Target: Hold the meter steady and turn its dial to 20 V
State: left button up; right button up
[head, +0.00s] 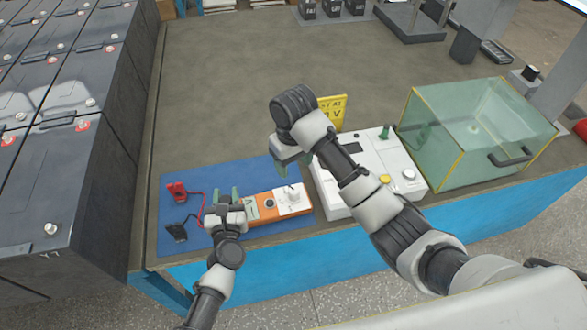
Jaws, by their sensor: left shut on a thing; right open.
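The meter (266,211) is an orange and white handheld unit lying on a blue mat (178,240). Its white face carries the dial (293,194), whose setting is too small to read. My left gripper (226,197) is shut on the meter at its left end, hiding part of that end. My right gripper (285,168) is open above the meter's right part, near the dial and apart from it. A red probe (177,191) and a black probe (176,231) lie on the mat to the left, with a red lead running towards the meter.
A white instrument box (335,196) stands just right of the meter, with a yellow sign (331,112) behind it. A green transparent bin (470,135) is further right. Black batteries (45,160) line the left side. The bench's middle (230,90) is clear.

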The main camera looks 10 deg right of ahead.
dwell(0.3)
pick_arm(q)
jog(key=o, duration=1.1)
jog(key=shift+o, duration=0.2)
jog(key=shift+s, duration=0.1)
jog(key=s, duration=1.2)
jog(key=shift+a, duration=0.35)
jog(key=shift+w, duration=0.1)
